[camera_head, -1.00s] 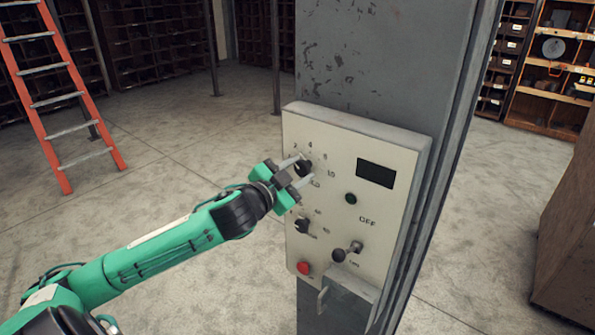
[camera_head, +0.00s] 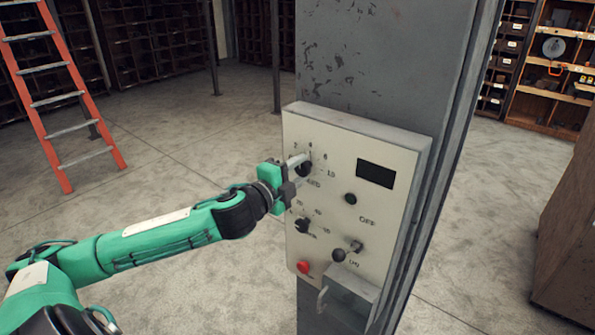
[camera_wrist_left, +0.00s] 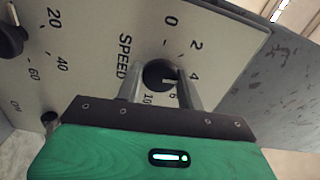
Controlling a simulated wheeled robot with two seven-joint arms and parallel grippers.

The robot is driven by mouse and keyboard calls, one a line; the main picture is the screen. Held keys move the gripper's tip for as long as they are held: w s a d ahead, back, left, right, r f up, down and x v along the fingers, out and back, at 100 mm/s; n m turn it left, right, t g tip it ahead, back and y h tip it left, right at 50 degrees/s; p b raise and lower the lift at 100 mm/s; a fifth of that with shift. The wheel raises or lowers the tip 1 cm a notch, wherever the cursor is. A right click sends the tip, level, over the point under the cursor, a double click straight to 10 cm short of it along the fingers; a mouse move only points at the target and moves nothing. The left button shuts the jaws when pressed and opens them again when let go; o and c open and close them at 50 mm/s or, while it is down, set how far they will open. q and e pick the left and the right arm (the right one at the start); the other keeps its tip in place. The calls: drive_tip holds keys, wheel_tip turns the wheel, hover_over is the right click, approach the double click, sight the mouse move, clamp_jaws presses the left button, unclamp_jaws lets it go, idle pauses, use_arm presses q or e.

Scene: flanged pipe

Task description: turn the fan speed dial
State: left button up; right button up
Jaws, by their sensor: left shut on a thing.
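The fan speed dial (camera_head: 304,168) is a black knob at the upper left of the cream control panel (camera_head: 330,140), with numbers around it. In the left wrist view the dial (camera_wrist_left: 158,74) sits beside the word SPEED, and its pale mark points toward the numbers 4 to 6. My left gripper (camera_head: 297,163) is at the dial. Its two grey fingers (camera_wrist_left: 160,88) are shut on the dial, one on each side. The right gripper is not in view.
Below the dial are a second black knob (camera_head: 302,226), a red button (camera_head: 304,267) and a lever (camera_head: 345,251). A dark display (camera_head: 375,173) and a green button (camera_head: 351,199) are to the right. The panel hangs on a grey column (camera_head: 385,60).

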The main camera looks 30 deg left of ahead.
use_arm(q)
drive_tip(key=shift+m, duration=0.5)
drive_tip(key=o, duration=1)
